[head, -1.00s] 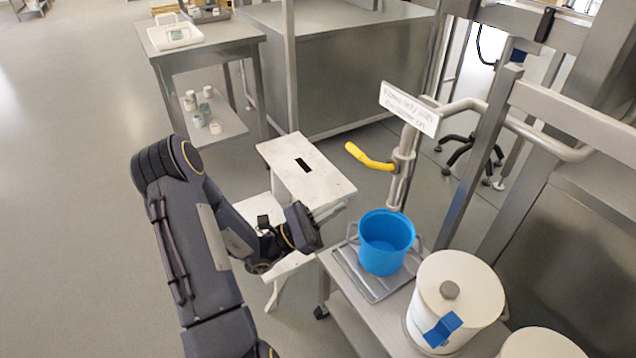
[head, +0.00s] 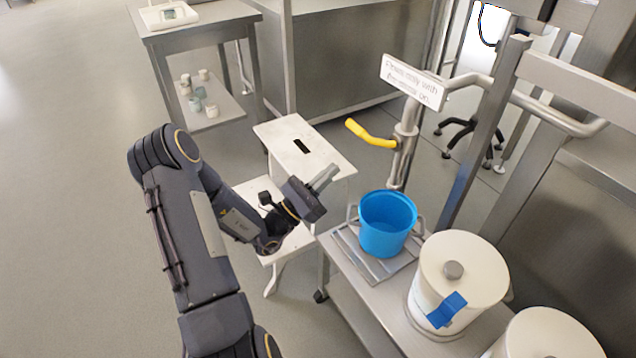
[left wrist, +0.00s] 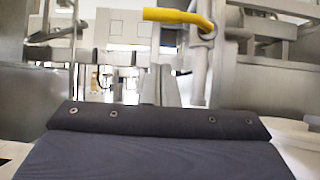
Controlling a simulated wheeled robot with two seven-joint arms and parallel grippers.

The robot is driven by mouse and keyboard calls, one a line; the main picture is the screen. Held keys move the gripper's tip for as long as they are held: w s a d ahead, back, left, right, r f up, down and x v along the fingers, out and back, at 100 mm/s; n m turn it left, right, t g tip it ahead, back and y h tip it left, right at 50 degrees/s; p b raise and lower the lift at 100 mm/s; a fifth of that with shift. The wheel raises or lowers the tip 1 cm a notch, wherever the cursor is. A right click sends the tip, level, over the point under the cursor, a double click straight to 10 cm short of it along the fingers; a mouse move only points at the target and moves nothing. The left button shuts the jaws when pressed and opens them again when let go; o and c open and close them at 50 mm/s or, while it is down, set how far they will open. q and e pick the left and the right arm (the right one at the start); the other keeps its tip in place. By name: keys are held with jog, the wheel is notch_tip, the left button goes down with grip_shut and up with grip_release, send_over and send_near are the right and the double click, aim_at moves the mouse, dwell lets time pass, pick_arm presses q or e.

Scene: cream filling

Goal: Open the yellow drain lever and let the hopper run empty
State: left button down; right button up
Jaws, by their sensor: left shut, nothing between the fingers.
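The yellow drain lever (head: 371,134) sticks out to the left from a vertical steel pipe (head: 404,143). It also shows at the top of the left wrist view (left wrist: 180,17), above and right of the fingers. My left gripper (head: 325,177) is shut and empty, below and left of the lever and apart from it. Its fingers (left wrist: 162,86) point forward in the left wrist view. A blue bucket (head: 387,225) stands under the pipe's lower end. I cannot make out the hopper body. My right gripper is not in view.
A white step stool (head: 285,143) stands behind my left gripper. A sign (head: 412,82) hangs above the lever. The bucket sits on a metal tray (head: 345,240) on a steel cart. White lidded tubs (head: 460,262) stand right of it. Open floor lies left.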

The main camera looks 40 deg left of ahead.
pick_arm(q)
jog(key=w+d+r+b, duration=0.1)
jog(key=w+r, duration=0.3)
jog(key=r, duration=0.2)
jog(key=shift+d+r, duration=0.25)
jog(key=shift+d, duration=0.15)
jog(key=shift+w+r, duration=0.1)
